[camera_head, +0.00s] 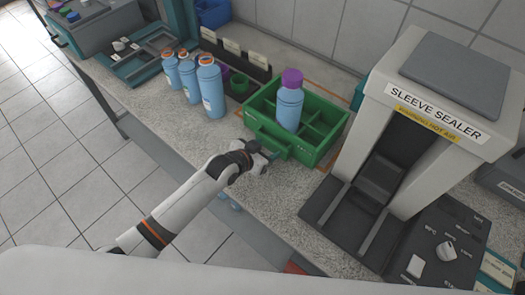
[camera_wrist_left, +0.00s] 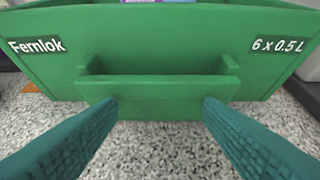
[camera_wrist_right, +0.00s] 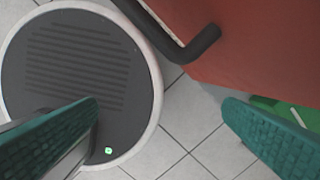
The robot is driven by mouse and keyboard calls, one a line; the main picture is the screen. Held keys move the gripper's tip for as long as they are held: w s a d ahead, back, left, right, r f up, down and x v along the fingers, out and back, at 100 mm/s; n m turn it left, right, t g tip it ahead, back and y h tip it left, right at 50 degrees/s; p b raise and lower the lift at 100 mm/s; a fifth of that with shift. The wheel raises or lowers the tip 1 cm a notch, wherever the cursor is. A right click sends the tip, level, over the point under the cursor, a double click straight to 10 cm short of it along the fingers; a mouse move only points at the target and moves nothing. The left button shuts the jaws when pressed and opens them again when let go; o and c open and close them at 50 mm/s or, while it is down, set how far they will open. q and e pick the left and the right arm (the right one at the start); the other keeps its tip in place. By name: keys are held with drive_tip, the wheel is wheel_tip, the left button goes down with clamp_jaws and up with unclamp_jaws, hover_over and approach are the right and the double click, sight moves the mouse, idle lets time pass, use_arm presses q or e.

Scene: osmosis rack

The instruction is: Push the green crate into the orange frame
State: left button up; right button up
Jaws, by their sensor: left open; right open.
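The green crate (camera_head: 301,152) stands on the speckled counter, with one blue bottle (camera_head: 288,108) with a purple cap in one compartment. The orange frame shows as thin orange lines (camera_head: 334,158) on the counter, at the crate's right and behind it; the crate hides part of it. My left gripper (camera_head: 268,154) is at the crate's near side. In the left wrist view, my left gripper (camera_wrist_left: 160,110) is open, its fingers either side of the handle on the crate's wall (camera_wrist_left: 160,55); contact cannot be told. My right gripper (camera_wrist_right: 160,108) is open and empty, over the floor.
The sleeve sealer (camera_head: 430,90) stands close on the right. A red panel with a black bar (camera_wrist_right: 250,45) is near my right gripper.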

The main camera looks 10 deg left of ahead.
sight(277, 137)
use_arm(q)
drive_tip(key=shift+w+d+b, duration=0.4)
drive_tip(key=shift+w+d, duration=0.15)
drive_tip(key=shift+w, duration=0.3)
drive_tip(key=shift+w+d+b, duration=0.35)
drive_tip(key=shift+w+d, duration=0.25)
drive_tip(key=shift+w, duration=0.25)
drive_tip(key=shift+w+d+b, duration=0.4)
drive_tip(key=shift+w+d, duration=0.15)
drive_tip(key=shift+w, duration=0.3)
drive_tip(key=shift+w+d+f+b, duration=0.1)
drive_tip(key=shift+w+d+b, duration=0.55)
drive_tip(key=shift+w, duration=0.3)
drive_tip(key=shift+w+d+b, duration=0.35)
drive_tip(key=shift+w+d, duration=0.05)
drive_tip(key=shift+w, duration=0.2)
